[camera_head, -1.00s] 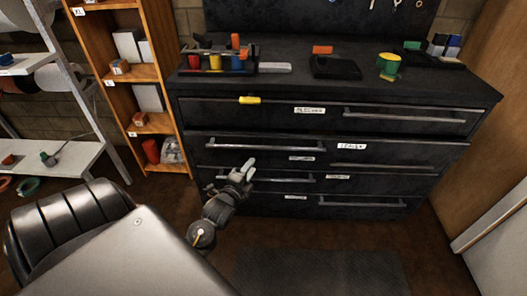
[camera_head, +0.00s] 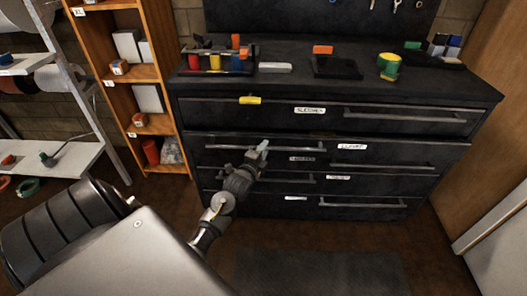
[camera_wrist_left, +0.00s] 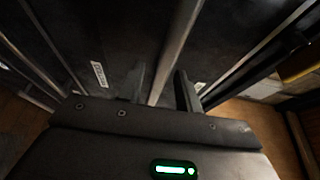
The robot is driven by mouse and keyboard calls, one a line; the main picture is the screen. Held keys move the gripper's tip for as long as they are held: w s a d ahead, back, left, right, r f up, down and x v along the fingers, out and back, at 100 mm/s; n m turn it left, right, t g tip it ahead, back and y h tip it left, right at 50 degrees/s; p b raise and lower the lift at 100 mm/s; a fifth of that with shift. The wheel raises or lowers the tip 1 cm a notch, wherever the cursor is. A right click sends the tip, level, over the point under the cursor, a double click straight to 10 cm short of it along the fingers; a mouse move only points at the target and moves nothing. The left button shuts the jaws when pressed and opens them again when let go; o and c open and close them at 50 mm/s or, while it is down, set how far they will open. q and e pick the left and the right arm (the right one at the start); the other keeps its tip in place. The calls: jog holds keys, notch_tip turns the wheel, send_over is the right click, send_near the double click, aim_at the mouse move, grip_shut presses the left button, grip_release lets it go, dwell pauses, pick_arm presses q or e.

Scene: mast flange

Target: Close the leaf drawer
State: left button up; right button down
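The black drawer cabinet (camera_head: 420,150) has several stacked drawers with bar handles and white labels; the lettering is too blurred to tell surely which is the leaf drawer. One label (camera_head: 351,146) is on the upper middle front, level with a left-side bar handle (camera_head: 290,148). My left gripper (camera_head: 259,151) is just in front of the cabinet, near that handle. In the left wrist view my left gripper (camera_wrist_left: 162,90) has its fingers apart, with a bar handle (camera_wrist_left: 182,40) running up between them in the picture; contact cannot be told. My right gripper is not in view.
The cabinet top holds a rack of coloured items (camera_head: 215,62), a black tray (camera_head: 336,67) and a green-yellow roll (camera_head: 389,66). A wooden shelf (camera_head: 165,90) and a white rack (camera_head: 85,110) stand left. Floor in front right is free.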

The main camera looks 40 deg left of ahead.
pick_arm(q)
grip_shut()
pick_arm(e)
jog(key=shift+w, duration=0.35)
